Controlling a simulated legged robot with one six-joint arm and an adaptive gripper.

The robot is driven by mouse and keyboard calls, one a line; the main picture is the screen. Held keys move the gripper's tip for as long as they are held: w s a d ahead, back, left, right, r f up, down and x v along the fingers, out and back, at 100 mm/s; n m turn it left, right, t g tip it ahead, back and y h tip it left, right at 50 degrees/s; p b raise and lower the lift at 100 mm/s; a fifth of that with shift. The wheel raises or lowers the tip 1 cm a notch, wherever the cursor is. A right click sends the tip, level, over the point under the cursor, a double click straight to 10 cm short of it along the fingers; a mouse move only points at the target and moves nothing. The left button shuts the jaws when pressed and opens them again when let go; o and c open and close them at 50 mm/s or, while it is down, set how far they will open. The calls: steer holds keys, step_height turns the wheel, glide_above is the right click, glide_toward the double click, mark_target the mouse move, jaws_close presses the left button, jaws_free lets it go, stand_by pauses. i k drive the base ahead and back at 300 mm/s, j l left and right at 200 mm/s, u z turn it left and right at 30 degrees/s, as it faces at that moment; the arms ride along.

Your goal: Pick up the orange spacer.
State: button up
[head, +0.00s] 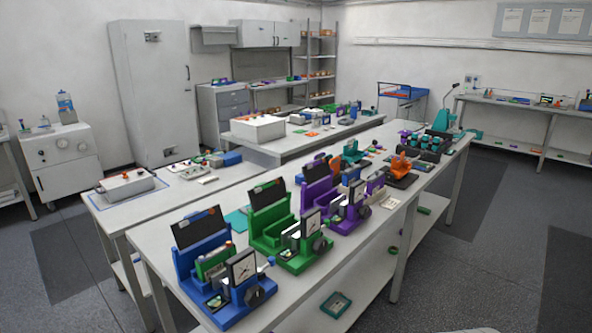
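I cannot pick out the orange spacer with certainty at this distance. A small flat orange piece (312,134) lies on the back bench, right of a white box. A larger orange device (401,163) stands on a dark base toward the far end of the front bench. Other small orange spots are too small to name. My gripper is not in view.
The long front bench (160,254) holds blue (228,304), green (272,222) and purple (318,192) fixtures with dark panels and dials. A teal tray (336,305) sits on its lower shelf. Grey floor (455,270) is open to the right.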

mark_target(334, 163)
steer(key=i+l+u, duration=0.1)
steer(key=l, duration=0.25)
steer(key=i+l+u, duration=0.15)
steer(key=i+l, duration=0.15)
steer(key=i+l+u, duration=0.1)
steer(key=l, duration=0.3)
steer(key=i+l+u, duration=0.1)
steer(key=l, duration=0.25)
steer(key=i+l+u, duration=0.1)
steer(key=i+l, duration=0.15)
steer(key=l, duration=0.15)
steer(key=i+l+u, duration=0.1)
steer(key=l, duration=0.2)
steer(key=i+l+u, duration=0.1)
steer(key=l, duration=0.25)
steer(key=i+l+u, duration=0.1)
steer(key=i+l, duration=0.15)
steer(key=i+l+u, duration=0.15)
steer(key=l, duration=0.3)
steer(key=l+u, duration=0.1)
steer(key=l, duration=0.25)
steer(key=i+l+u, duration=0.4)
steer(key=i+l, duration=0.45)
